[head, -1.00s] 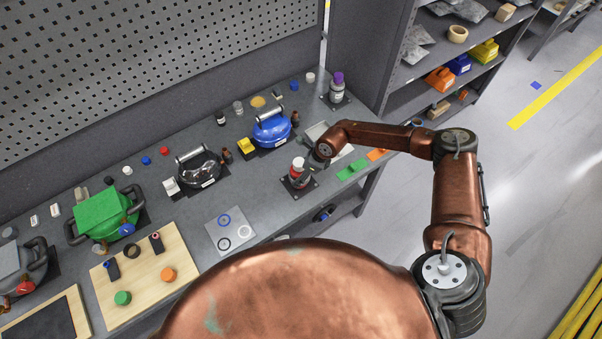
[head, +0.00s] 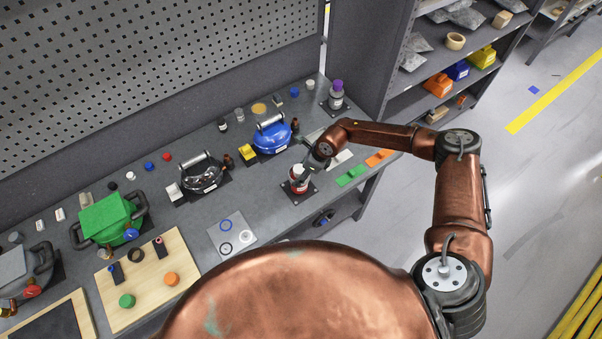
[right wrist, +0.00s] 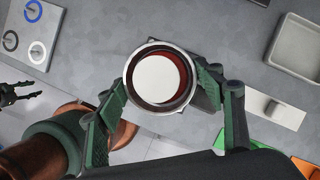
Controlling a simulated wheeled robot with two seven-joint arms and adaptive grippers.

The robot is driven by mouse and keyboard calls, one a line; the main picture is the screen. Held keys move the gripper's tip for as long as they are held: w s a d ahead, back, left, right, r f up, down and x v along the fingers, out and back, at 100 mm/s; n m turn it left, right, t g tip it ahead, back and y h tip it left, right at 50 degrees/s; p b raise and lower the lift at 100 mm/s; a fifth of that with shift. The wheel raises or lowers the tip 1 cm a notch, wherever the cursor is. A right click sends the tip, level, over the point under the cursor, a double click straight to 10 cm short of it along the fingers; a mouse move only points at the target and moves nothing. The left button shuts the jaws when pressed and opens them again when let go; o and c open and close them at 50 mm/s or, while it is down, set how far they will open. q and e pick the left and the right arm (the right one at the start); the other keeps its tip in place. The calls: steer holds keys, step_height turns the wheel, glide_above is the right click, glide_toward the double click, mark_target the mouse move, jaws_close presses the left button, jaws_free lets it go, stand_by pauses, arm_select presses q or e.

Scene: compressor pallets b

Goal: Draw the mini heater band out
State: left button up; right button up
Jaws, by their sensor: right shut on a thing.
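The mini heater band appears to be the pale-rimmed dark ring (right wrist: 131,62) in the right wrist view. It surrounds a red cylinder with a round white top (right wrist: 158,80). In the head view the red and white piece (head: 298,186) stands upright on a small black base at the bench's front edge. My right gripper (right wrist: 162,88) has a green-padded finger on each side of the ring and is shut on it; it also shows in the head view (head: 309,162). My left gripper (right wrist: 22,93) seems to show at the left edge, fingers apart and empty.
A mat with rings (head: 232,235) lies left of the base. Behind stand a blue compressor (head: 271,136) and a black one (head: 203,175). A pale tray (right wrist: 298,48), a green piece (head: 351,175) and an orange piece (head: 379,157) lie to the right.

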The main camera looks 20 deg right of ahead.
steer(key=shift+r+p, duration=2.65)
steer(key=shift+r, duration=2.25)
